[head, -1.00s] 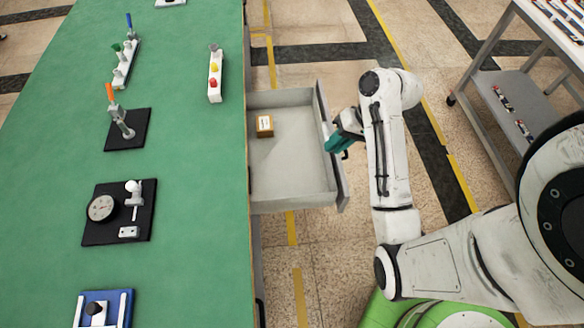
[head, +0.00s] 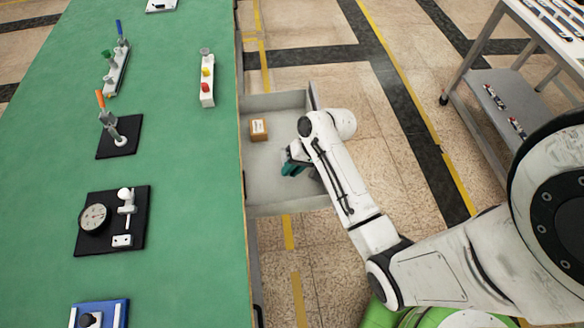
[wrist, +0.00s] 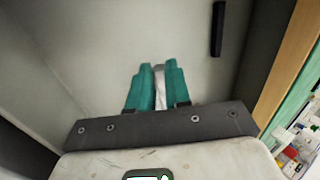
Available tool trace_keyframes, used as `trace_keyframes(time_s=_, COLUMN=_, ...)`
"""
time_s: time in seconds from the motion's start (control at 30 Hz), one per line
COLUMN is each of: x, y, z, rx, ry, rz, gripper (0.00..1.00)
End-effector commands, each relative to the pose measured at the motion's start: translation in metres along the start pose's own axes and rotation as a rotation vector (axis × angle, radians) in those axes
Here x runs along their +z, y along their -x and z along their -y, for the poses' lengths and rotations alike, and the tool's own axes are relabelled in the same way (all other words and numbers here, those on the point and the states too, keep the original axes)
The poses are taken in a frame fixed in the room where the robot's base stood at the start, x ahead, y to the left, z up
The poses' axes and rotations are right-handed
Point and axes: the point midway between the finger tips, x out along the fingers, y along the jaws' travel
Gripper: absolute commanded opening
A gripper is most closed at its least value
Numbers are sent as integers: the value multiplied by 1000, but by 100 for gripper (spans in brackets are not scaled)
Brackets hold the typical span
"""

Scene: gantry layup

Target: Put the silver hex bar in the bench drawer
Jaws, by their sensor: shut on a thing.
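My gripper (head: 291,168), with teal fingers, is over the inside of the open bench drawer (head: 263,185) in the head view. In the wrist view my gripper (wrist: 157,72) is shut on the silver hex bar (wrist: 160,88), of which a narrow pale strip shows between the fingers. The bar is hidden in the head view. The drawer is grey, pulled out from the bench's right side, and my arm covers its front right part. I cannot tell how high the bar is above the drawer floor.
A small brown box (head: 259,130) sits in the drawer's back part. The green bench top (head: 180,200) holds several fixtures, including a white block with coloured knobs (head: 207,80). A grey cart (head: 510,80) stands at the right. A dark bar (wrist: 218,28) shows in the wrist view.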

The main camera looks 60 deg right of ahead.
Motion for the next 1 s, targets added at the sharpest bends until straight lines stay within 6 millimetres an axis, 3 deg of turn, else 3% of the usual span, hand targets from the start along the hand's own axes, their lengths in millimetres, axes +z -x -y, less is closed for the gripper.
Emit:
trace_keyframes(time_s=0.8, x=0, y=-11, z=-7, rx=-1, ry=1, rz=-2, gripper=0)
trace_keyframes(time_s=0.83, x=0, y=-12, z=-7, rx=0, ry=1, rz=-1, gripper=19)
trace_keyframes(time_s=1.0, x=0, y=-12, z=-7, rx=-1, ry=1, rz=-1, gripper=35)
